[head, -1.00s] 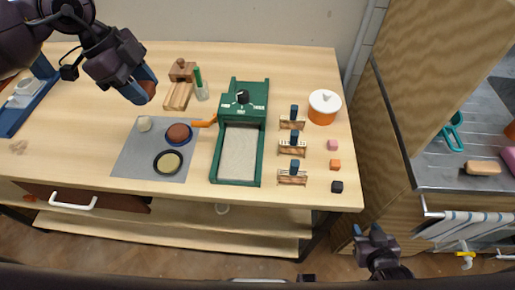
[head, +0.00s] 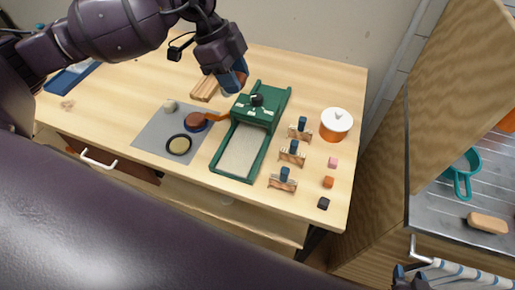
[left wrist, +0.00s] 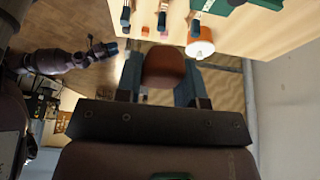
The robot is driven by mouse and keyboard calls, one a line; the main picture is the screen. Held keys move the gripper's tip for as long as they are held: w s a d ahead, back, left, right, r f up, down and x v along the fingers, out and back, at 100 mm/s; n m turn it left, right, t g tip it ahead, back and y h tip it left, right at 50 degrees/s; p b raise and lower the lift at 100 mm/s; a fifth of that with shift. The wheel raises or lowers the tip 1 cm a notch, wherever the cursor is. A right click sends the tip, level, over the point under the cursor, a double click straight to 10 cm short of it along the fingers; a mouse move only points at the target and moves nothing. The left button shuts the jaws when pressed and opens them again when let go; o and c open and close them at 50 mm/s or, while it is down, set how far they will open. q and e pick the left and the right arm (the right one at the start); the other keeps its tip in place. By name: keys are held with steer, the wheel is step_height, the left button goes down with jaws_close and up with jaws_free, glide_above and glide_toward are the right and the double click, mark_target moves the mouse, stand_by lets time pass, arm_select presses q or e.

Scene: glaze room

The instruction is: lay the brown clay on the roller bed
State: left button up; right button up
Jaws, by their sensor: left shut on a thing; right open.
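My left gripper (head: 234,80) is shut on the brown clay (head: 242,77), a rounded lump held above the back of the slab roller. In the left wrist view the clay (left wrist: 163,67) sits between the two fingers. The roller bed (head: 240,150) is a pale, bare strip in a green frame, in front of the green roller head (head: 256,108) with its dark knob. The clay is apart from the bed. My right gripper (head: 412,276) is partly in view at the bottom right, open and away from the table.
Left of the roller, a grey mat (head: 150,134) holds a reddish-brown disc (head: 196,120) and a dark-rimmed dish (head: 179,144). An orange handle reaches from the roller's left side. Right are small stands, coloured cubes and an orange pot (head: 334,129) with a white lid.

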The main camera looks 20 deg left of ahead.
arm_select(q)
steer(key=shift+d, duration=0.4)
steer(key=shift+f, duration=0.4)
glide_above(248, 147)
steer(key=a, duration=0.1)
step_height(248, 147, down, 14)
steer(key=shift+a+f+p, duration=0.15)
steer(key=shift+p, duration=0.15)
steer(key=shift+f, duration=0.7)
step_height(248, 147, down, 3)
steer(key=shift+f, duration=0.4)
arm_select(e)
steer(key=shift+w+d+r, duration=0.2)
steer(key=shift+d+r, duration=0.2)
steer(key=shift+r, duration=0.1)
arm_select(q)
steer(key=o, duration=1)
arm_select(e)
steer(key=shift+w+r, duration=0.1)
